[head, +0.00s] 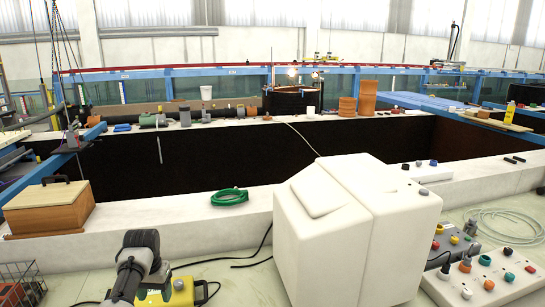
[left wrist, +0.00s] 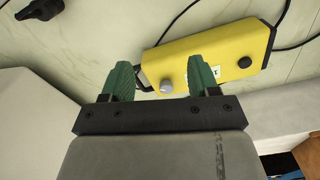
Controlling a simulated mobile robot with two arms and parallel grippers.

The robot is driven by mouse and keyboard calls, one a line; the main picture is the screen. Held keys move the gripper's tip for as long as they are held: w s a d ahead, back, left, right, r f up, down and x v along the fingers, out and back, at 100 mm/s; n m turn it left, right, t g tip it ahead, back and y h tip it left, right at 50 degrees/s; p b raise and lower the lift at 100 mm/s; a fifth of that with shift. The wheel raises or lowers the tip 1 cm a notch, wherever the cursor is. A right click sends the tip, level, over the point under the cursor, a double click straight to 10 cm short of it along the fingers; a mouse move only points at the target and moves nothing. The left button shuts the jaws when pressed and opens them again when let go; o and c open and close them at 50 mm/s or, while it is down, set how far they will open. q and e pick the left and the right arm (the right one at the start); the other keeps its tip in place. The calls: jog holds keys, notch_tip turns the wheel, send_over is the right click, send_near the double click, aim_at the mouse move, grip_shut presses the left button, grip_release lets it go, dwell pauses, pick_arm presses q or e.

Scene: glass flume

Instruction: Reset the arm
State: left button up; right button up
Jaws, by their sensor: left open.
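My left gripper (left wrist: 160,64) shows in the left wrist view with its two green fingers spread apart and nothing between them. In the head view, my left arm stands at the bottom left with the left gripper (head: 143,293) low beside the yellow box (head: 182,294), partly hidden by the arm. I cannot tell whether the fingers touch the box. My right gripper is in neither view.
A large white casing (head: 330,225) stands at centre front. A wooden box (head: 50,208) and a green hose coil (head: 229,197) lie on the pale ledge. A wire basket (head: 22,285) is at bottom left. Grey and white button boxes (head: 485,282) sit at right. Black cables cross the floor.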

pick_arm(q)
jog(key=s+d+f+m+t+y, duration=0.1)
jog(key=s+d+f, duration=0.1)
jog(key=s+f, duration=0.5)
jog(key=s+d+f+t, duration=0.15)
jog(key=s+f, duration=0.25)
jog(key=s, duration=0.6)
jog(key=s+d+r, duration=0.2)
jog(key=s, duration=0.6)
jog(key=s+d+r+m+t+h, duration=0.1)
jog(key=s+d+r, duration=0.2)
jog(key=s, duration=0.4)
jog(key=s+d+r, duration=0.2)
jog(key=s, duration=0.6)
notch_tip(320, 180, down, 26)
jog(key=g, duration=0.1)
jog(key=s+a+f+g, duration=0.1)
jog(key=s+a+f, duration=0.1)
jog(key=s+f, duration=1.4)
jog(key=shift+s+a, duration=0.35)
jog(key=shift+s, duration=0.2)
